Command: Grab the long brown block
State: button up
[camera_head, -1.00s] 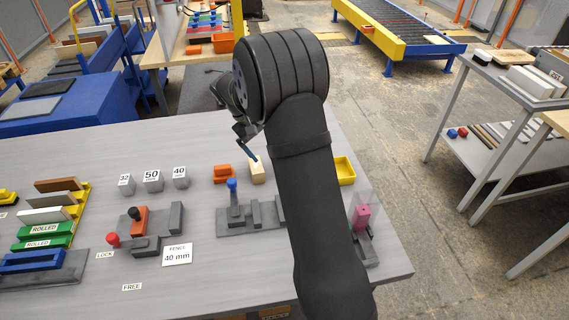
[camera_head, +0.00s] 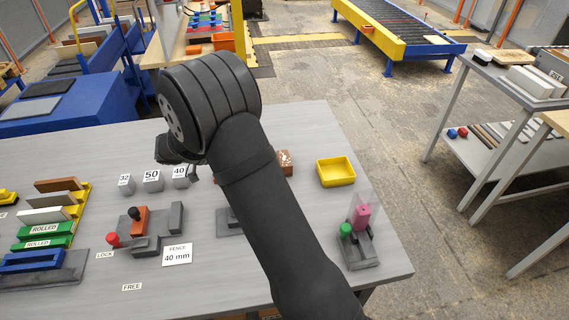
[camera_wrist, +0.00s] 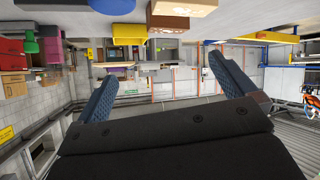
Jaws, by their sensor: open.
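The long brown block (camera_head: 57,184) lies at the back of the stack of long bars on the left of the grey table, behind a grey bar. In the head view my gripper (camera_head: 192,176) is mostly hidden behind my own wrist, near the grey block labelled 40. It is well to the right of the brown block and apart from it. In the wrist view my gripper (camera_wrist: 163,66) shows two blue fingers spread wide with nothing between them. I cannot make out the long brown block in the wrist view.
White, green and blue bars (camera_head: 40,241) lie in front of the brown block. Small labelled grey blocks (camera_head: 153,181) and a red-handled fixture (camera_head: 139,221) stand between the bars and my arm. A yellow tray (camera_head: 336,172) and a speckled brown block (camera_head: 285,160) are on the right.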

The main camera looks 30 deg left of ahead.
jog(key=shift+m+t, duration=0.4)
jog(key=shift+m, duration=0.4)
jog(key=x, duration=1.1)
jog(key=shift+a+f, duration=0.25)
jog(key=shift+a, duration=0.05)
jog(key=shift+a+x, duration=0.15)
jog(key=shift+x, duration=1.2)
jog(key=shift+a+x, duration=0.15)
jog(key=shift+x, duration=1.2)
jog(key=c, duration=0.9)
